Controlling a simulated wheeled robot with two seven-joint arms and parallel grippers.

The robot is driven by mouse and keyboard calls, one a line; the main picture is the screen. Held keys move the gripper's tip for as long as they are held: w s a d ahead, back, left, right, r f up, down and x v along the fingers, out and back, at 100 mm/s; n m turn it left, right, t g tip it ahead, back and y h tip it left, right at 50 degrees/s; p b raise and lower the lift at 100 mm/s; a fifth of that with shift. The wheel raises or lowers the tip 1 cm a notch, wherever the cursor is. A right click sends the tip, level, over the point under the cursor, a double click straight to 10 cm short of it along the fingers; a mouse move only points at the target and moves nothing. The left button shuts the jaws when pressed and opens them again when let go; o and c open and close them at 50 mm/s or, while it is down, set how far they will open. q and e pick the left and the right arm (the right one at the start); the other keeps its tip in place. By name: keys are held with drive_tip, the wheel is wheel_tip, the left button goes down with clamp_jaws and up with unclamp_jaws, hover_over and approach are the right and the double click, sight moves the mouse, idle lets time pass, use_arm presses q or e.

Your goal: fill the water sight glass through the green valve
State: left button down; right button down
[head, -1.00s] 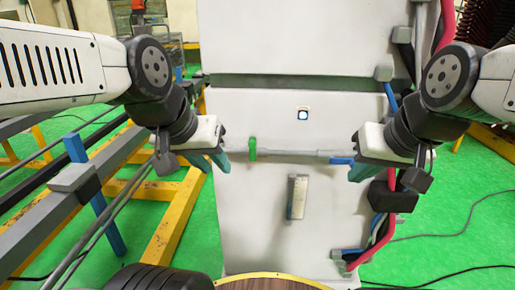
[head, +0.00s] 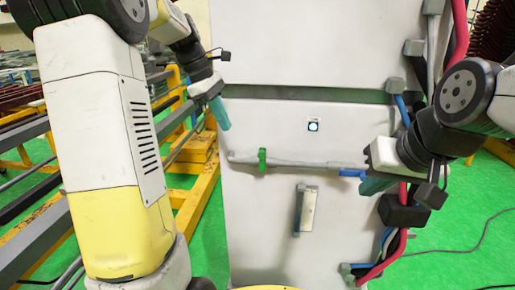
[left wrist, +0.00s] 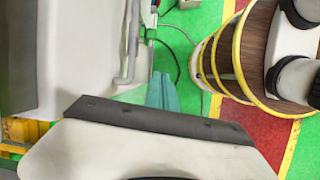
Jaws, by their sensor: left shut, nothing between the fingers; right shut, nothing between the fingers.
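The green valve (head: 262,160) stands on a grey horizontal pipe (head: 310,165) on the front of a white cabinet (head: 270,230). A blue handle (head: 352,173) is at the pipe's right end. The sight glass (head: 306,210), a small upright pale gauge, is mounted below the pipe; its water level is too small to tell. My left gripper (head: 219,110) is shut and empty, above and left of the green valve, apart from it. Its teal fingers also show in the left wrist view (left wrist: 161,92). My right gripper (head: 374,186) is shut and empty, close to the blue handle; contact is unclear.
Red hoses (head: 378,258) and a black box (head: 403,211) line the cabinet's right side. Yellow and grey frames (head: 202,170) stand at the left. Cables lie on the green floor (head: 465,225). The cabinet front around the sight glass is clear.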

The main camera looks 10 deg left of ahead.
use_arm(q)
drive_tip(key=w+n, duration=0.1)
drive_tip(key=w+a+f+n, duration=0.1)
drive_tip(key=shift+w+a+f+g, duration=0.1)
drive_tip(key=shift+w+f+g, duration=0.05)
drive_tip(key=shift+w+g, duration=0.2)
drive_tip(key=shift+f, duration=0.1)
hover_over(262, 162)
drive_tip(key=s+a, duration=0.2)
drive_tip(key=a, duration=0.2)
drive_tip(key=shift+f, duration=4.2)
drive_tip(key=shift+w+d, duration=0.2)
drive_tip(key=shift+d, duration=0.05)
